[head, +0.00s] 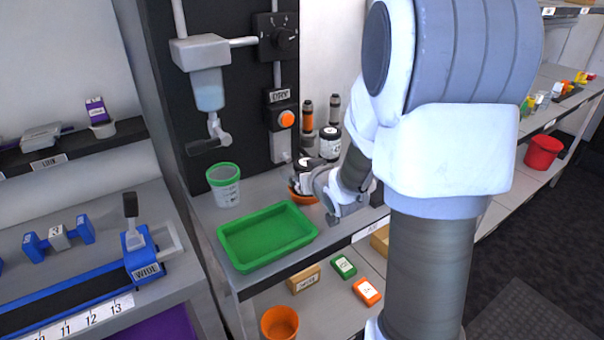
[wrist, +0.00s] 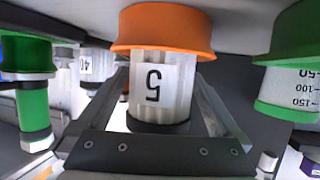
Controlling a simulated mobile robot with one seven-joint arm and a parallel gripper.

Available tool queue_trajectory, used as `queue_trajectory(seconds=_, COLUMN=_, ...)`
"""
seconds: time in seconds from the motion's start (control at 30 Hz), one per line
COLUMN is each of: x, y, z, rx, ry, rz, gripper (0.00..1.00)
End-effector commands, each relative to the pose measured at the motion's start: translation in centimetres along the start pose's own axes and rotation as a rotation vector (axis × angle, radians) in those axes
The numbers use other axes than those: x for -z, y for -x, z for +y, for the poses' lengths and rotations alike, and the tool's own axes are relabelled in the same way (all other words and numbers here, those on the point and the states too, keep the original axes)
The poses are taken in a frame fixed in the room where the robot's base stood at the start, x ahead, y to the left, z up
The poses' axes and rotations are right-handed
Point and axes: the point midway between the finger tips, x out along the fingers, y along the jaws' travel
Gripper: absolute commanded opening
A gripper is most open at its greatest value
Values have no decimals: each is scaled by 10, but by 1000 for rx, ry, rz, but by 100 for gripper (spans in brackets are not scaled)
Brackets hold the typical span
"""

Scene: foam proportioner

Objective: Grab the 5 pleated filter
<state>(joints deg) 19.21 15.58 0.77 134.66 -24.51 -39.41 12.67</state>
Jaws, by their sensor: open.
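The 5 pleated filter (wrist: 180,95) is a white ribbed cylinder with a dark end cap and an upside-down "5" label in the wrist view. It stands at an orange dish (wrist: 165,28), shown above it in that inverted picture. My open gripper (wrist: 156,82) has one finger on each side of the filter; I cannot tell whether they touch it. In the head view my gripper (head: 325,183) is at the orange dish (head: 301,196), partly hiding the filter (head: 304,166).
A green-rimmed beaker (head: 224,186) and green tray (head: 266,236) are left of my gripper. A black-capped filter (head: 330,143) stands behind. The wrist view shows a filter labelled 40 (wrist: 91,68) and a green cylinder (wrist: 34,108) at left. A valve panel rises behind.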

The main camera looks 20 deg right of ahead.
Motion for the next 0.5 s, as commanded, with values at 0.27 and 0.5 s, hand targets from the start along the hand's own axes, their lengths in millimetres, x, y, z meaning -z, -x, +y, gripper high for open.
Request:
queue_trajectory(seconds=0.27, x=-1, y=0, z=1, rx=0, ry=0, rz=0, gripper=100)
queue_trajectory(seconds=0.5, x=-1, y=0, z=0, rx=0, ry=0, rz=0, gripper=60)
